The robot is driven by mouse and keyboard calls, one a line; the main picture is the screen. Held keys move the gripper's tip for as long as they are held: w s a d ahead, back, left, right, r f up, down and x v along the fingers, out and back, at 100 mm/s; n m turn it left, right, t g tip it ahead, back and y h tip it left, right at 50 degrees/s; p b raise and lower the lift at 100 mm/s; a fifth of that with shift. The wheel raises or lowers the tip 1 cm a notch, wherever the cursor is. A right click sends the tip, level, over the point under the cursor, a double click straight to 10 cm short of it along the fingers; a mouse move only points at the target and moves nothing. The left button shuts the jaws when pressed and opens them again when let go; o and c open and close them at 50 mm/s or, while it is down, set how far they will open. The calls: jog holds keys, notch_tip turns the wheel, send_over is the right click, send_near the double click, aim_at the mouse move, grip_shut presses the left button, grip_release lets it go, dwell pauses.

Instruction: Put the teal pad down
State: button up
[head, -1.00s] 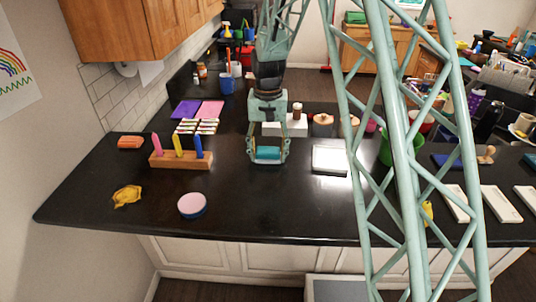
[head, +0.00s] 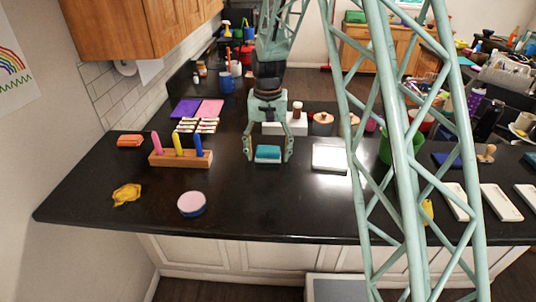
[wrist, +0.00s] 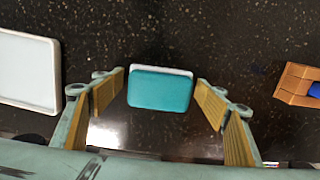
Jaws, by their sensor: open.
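The teal pad (head: 268,152), with a white layer along one side, rests on the black counter in the head view. It also shows in the wrist view (wrist: 160,91), lying between the spread fingers with a gap on each side. My gripper (head: 268,158) is open around the pad and touches neither side of it in the wrist view. Its fingers (wrist: 160,103) have tan ribbed inner faces.
A white tray (head: 329,158) lies right of the pad. A wooden block (head: 180,159) with coloured upright pieces stands to the left. A yellow cloth (head: 126,194) and a round pink-topped sponge (head: 192,204) lie nearer the front. The counter in front of the pad is clear.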

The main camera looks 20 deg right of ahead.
aim_at(268, 149)
jog(key=shift+r, duration=0.15)
notch_tip(268, 149, up, 12)
jog(key=shift+r, duration=0.2)
dwell(0.7)
jog(key=shift+r, duration=0.1)
dwell(0.7)
